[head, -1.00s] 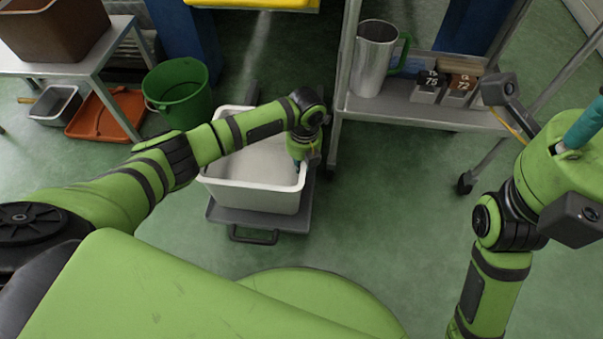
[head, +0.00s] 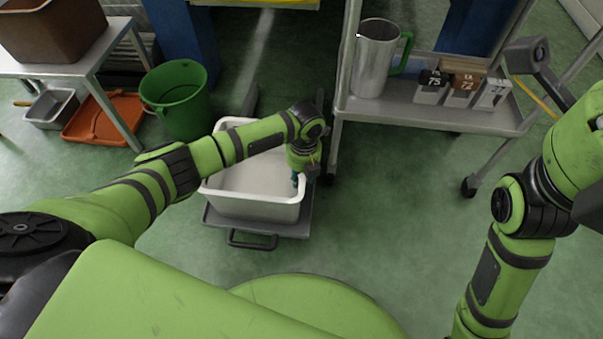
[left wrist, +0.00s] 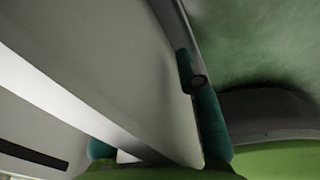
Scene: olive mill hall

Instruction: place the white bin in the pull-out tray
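The white bin (head: 250,205) sits upright and empty-looking on a low grey tray (head: 292,229) with a dark handle at its front, near the floor. My left gripper (head: 297,178) points down at the bin's right rim. In the left wrist view its teal fingers (left wrist: 160,125) are at the bin's pale wall, one finger alongside it. The other finger is mostly hidden, so I cannot tell whether they pinch the rim. My right arm is at the right edge, and its fingers are outside the head view.
A grey wheeled cart (head: 435,112) stands just right of the bin, holding a metal jug (head: 372,62) and number blocks (head: 462,87). A green bucket (head: 176,100) and an orange tray (head: 103,125) are at the left. The floor in front is clear.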

